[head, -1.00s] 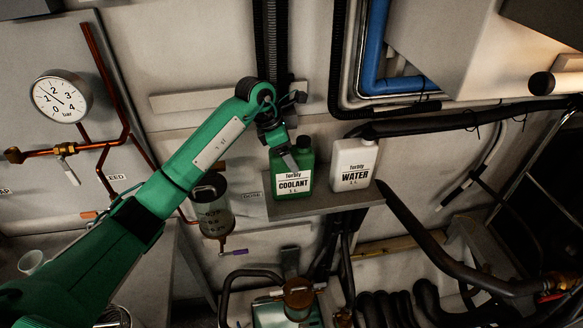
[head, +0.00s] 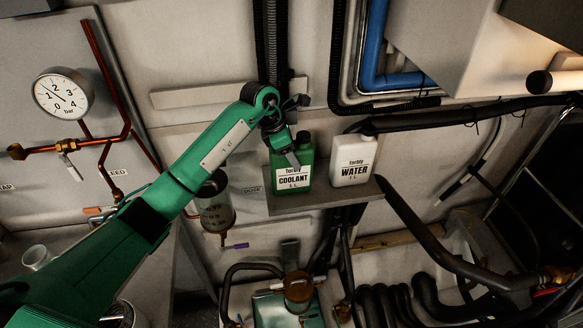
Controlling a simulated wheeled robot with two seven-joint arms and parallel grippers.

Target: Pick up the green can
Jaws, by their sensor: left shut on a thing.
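The green can (head: 305,162), labelled Torbly Coolant, stands upright on a small grey wall shelf (head: 325,198). My left arm comes in from the left, and my left gripper (head: 291,155) is shut on the green can at its upper left, beside the dark cap. The can still appears to rest on the shelf. The fingers partly cover the can's upper left side. My right gripper is not in view.
A white can (head: 352,160) labelled Water stands on the shelf just right of the green can. A pressure gauge (head: 63,93) with copper pipes is at the left. A clear cylinder (head: 214,208) hangs left of the shelf. Black hoses (head: 440,245) run at the lower right.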

